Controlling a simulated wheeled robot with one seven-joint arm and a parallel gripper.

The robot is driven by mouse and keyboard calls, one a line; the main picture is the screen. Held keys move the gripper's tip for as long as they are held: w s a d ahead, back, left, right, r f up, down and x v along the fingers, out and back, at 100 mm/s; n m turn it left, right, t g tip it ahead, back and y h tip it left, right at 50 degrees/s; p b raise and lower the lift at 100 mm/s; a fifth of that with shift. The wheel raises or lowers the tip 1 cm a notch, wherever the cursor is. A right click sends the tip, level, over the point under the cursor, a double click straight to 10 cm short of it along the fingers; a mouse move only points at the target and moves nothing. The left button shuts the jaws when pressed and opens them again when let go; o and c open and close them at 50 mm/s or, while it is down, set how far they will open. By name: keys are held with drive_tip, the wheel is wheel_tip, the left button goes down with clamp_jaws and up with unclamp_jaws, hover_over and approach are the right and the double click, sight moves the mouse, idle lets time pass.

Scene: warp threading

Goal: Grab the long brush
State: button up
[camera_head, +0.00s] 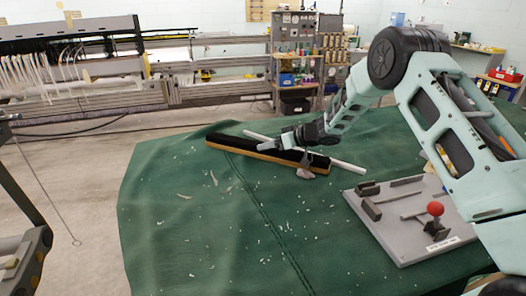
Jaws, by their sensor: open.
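The long brush (238,144) lies on a green cloth-covered table (185,235). It has dark bristles and a tan wooden edge, and runs from the left down to the right. My gripper (306,166) is at the brush's right part, with its fingers pointing down around or just over it. The fingers are small and partly dark, so I cannot tell whether they touch the brush. The gripper hides part of the brush.
A white rod (345,165) lies behind the brush, partly hidden by my gripper. A grey board (405,240) with metal parts and a red knob (435,208) sits at right. Pale scraps litter the cloth. The cloth's front left is mostly clear. A loom (80,75) stands behind.

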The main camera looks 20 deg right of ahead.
drive_tip(key=shift+w+a+f, duration=0.25)
drive_tip(key=shift+w+a, duration=0.05)
drive_tip(key=shift+a, duration=0.05)
drive_tip(key=c, duration=1.3)
